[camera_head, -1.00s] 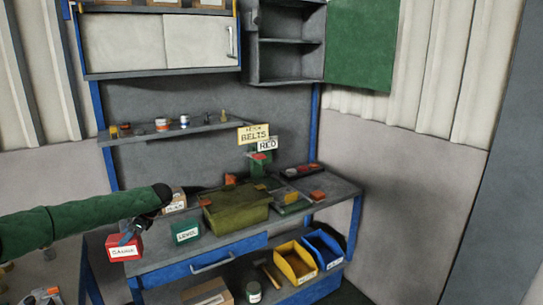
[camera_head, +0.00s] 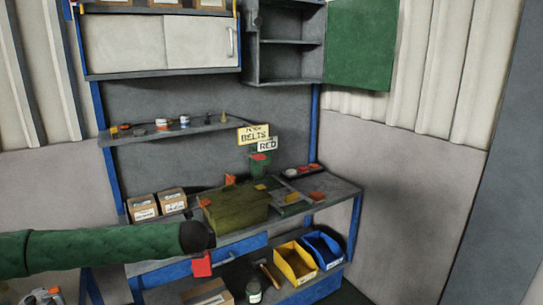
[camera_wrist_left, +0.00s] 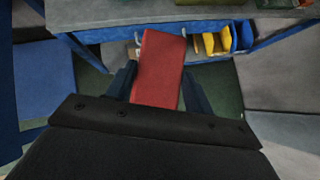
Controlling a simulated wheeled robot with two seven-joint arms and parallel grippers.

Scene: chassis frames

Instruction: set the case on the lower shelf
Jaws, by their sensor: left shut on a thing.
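A red case (camera_head: 201,266) hangs from my left gripper, just in front of the bench's front edge in the head view. The left wrist view shows the case (camera_wrist_left: 158,68) between the two dark fingers of my left gripper (camera_wrist_left: 157,78), which is shut on it. In the head view my green sleeve and black wrist cover the fingers and the upper part of the case. The lower shelf (camera_head: 272,292) lies under the bench, partly hidden by my arm. My right gripper is out of view.
The lower shelf holds a cardboard box (camera_head: 208,294), a jar (camera_head: 253,291), a hammer (camera_head: 270,274), a yellow bin (camera_head: 296,264) and a blue bin (camera_head: 323,250). A blue drawer (camera_head: 220,259) sits above. An olive box (camera_head: 236,213) and two cartons (camera_head: 143,207) stand on the bench.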

